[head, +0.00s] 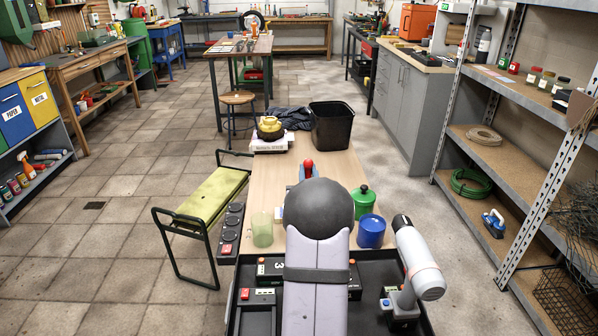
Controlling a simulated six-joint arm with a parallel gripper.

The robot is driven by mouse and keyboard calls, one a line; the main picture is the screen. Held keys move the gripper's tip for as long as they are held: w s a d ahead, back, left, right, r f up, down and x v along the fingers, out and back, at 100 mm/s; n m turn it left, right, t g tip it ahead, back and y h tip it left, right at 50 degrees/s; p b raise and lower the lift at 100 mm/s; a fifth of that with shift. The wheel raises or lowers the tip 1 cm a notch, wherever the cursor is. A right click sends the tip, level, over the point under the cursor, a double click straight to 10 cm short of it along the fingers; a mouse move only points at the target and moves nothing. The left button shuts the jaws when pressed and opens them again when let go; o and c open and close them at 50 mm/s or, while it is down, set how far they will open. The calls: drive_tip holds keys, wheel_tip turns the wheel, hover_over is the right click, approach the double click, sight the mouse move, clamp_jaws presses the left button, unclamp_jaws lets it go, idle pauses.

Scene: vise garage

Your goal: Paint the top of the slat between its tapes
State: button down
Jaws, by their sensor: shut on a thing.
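My own arm, a dark rounded joint and a pale link, covers the middle of the light wooden bench top (340,165) in the head view. My gripper is hidden behind it, so its fingers and anything in them do not show. The slat and its tapes cannot be made out. A red-topped blue object (308,169) shows just beyond the arm; I cannot tell what it is. A green lidded pot (364,202) and a blue pot (371,232) stand right of the arm. A pale green translucent cup (262,230) stands left of it.
A black tray (245,318) with small items lies at the near end. A black bin (331,125) and a yellow object (269,126) on a white scale-like box (271,143) are at the far end. A green-seated bench (212,198) stands left; metal shelving (505,150) stands right.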

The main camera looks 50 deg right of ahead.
drive_tip(key=shift+s+d+p, duration=0.9)
drive_tip(key=shift+s+d, duration=1.85)
drive_tip(key=shift+d, duration=0.05)
drive_tip(key=shift+w+a+b, duration=1.75)
drive_tip(key=shift+w+a, duration=3.95)
drive_tip(key=shift+a, duration=0.7)
drive_tip(key=shift+s+d+b, duration=0.7)
drive_tip(key=shift+s+d, duration=2.3)
drive_tip(key=shift+d, duration=0.1)
drive_tip(key=shift+s+d, duration=2.85)
drive_tip(key=shift+d, duration=0.05)
wheel_tip(320, 180, up, 8)
drive_tip(key=p, duration=0.5)
drive_tip(key=shift+d, duration=0.1)
